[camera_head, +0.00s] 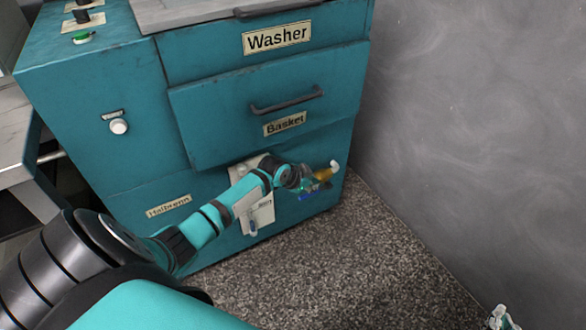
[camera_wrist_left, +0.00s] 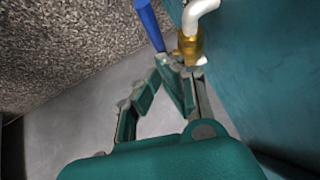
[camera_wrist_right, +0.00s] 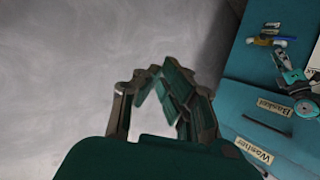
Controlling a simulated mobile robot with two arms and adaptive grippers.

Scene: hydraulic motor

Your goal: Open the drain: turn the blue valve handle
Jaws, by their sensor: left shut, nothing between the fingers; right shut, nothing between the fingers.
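The drain valve has a brass body (camera_head: 322,174) with a white spout, low on the right part of the washer's front. Its blue handle (camera_head: 312,196) hangs just below. My left gripper (camera_head: 298,180) is right beside the valve, shut and empty. In the left wrist view, the blue handle (camera_wrist_left: 150,25) and brass body (camera_wrist_left: 190,47) lie just past the fingertips (camera_wrist_left: 160,70). The fingers are very near the brass body; I cannot tell whether they touch. My right gripper (camera_wrist_right: 158,76) is shut and empty, away from the washer, with its tip at the bottom right of the head view (camera_head: 500,318).
The teal washer (camera_head: 120,165) has a closed Basket drawer (camera_head: 220,120) with a dark handle above my left arm. A grey wall (camera_head: 480,110) stands to the right. The speckled floor (camera_head: 340,260) in front is clear. A metal table (camera_head: 35,190) is at left.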

